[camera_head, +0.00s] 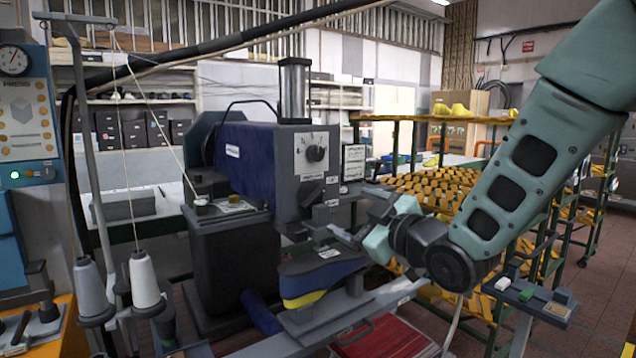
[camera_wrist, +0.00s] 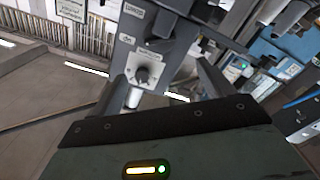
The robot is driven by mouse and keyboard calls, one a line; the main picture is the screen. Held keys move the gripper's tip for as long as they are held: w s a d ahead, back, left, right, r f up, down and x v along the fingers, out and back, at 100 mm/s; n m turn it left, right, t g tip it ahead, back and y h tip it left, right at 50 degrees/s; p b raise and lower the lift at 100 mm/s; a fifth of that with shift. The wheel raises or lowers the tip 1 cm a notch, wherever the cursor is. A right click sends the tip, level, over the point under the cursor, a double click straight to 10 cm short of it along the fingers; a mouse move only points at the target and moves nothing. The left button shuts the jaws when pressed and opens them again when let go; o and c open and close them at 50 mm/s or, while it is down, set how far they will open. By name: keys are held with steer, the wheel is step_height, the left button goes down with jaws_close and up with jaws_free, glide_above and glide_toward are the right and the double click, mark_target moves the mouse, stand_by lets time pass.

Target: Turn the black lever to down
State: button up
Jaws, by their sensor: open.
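The black lever (camera_head: 311,193) is on the grey front panel (camera_head: 318,170) of the blue and grey machine, below a round dial knob (camera_head: 316,153). It looks tilted, with its upper end to the right. The wrist view appears upside down; there the dark lever (camera_wrist: 133,22) is near the top edge and the dial knob (camera_wrist: 143,74) is between my fingers. My gripper (camera_head: 335,234) is open, in front of the panel, lower and to the right of the lever. Its fingers (camera_wrist: 163,76) are apart with nothing between them, and do not appear to touch the lever.
A blue and yellow shoe last (camera_head: 322,276) lies on a support below my gripper. Thread cones (camera_head: 146,280) and a thin post stand at the left. A rack of yellow lasts (camera_head: 430,185) is behind my arm.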

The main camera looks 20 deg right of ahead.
mark_target(315, 197)
steer(key=p+x, duration=0.7)
steer(key=x, duration=0.5)
steer(key=shift+w+a+f+p, duration=0.1)
steer(key=shift+w+p, duration=0.2)
steer(key=shift+p, duration=0.1)
steer(key=shift+c, duration=0.3)
steer(key=c, duration=0.9)
